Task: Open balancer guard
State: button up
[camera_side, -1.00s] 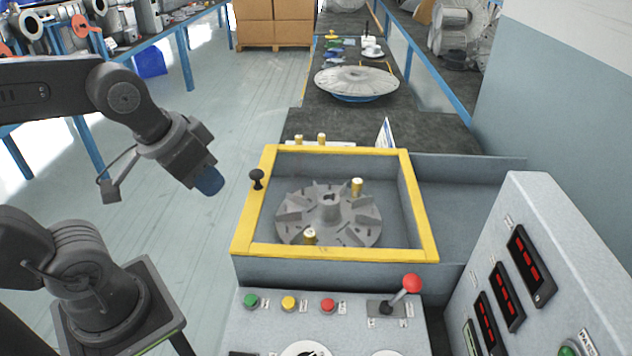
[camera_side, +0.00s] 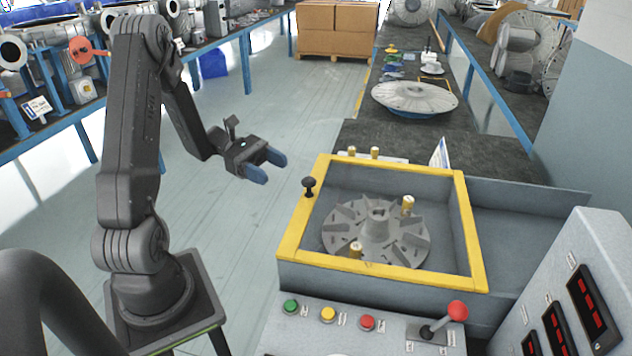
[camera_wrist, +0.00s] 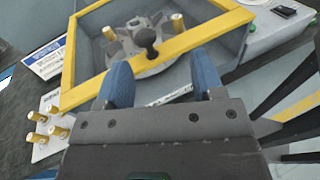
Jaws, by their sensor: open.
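The balancer guard is a yellow frame (camera_side: 303,219) lying flat over the grey balancer box (camera_side: 375,285), closed. Its black knob (camera_side: 309,186) stands on the left bar. Inside the frame sits a grey bladed rotor (camera_side: 376,236) with brass weights. My gripper (camera_side: 271,166) is open and empty, left of and apart from the frame. In the wrist view, its two blue fingers (camera_wrist: 162,85) point at the near yellow bar (camera_wrist: 190,42), with the black knob (camera_wrist: 148,42) between and beyond them.
A control panel with coloured buttons and a red-knobbed lever (camera_side: 457,311) is at the front. A display console (camera_side: 560,290) stands at the right. Brass weights (camera_wrist: 36,128) sit on a plate beside the box. The air left of the frame is clear.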

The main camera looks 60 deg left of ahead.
jog(key=w+d+t, duration=0.1)
jog(key=w+d, duration=0.1)
jog(key=d, duration=0.1)
jog(key=w+d+f+n, duration=0.1)
jog(key=w+d, duration=0.1)
jog(key=w+d+n+t, duration=0.1)
jog(key=w+d, duration=0.2)
jog(key=shift+d+f+t, duration=0.2)
jog(key=shift+d+t, duration=0.1)
jog(key=shift+d, duration=0.05)
jog(key=shift+c, duration=0.4)
grip_shut()
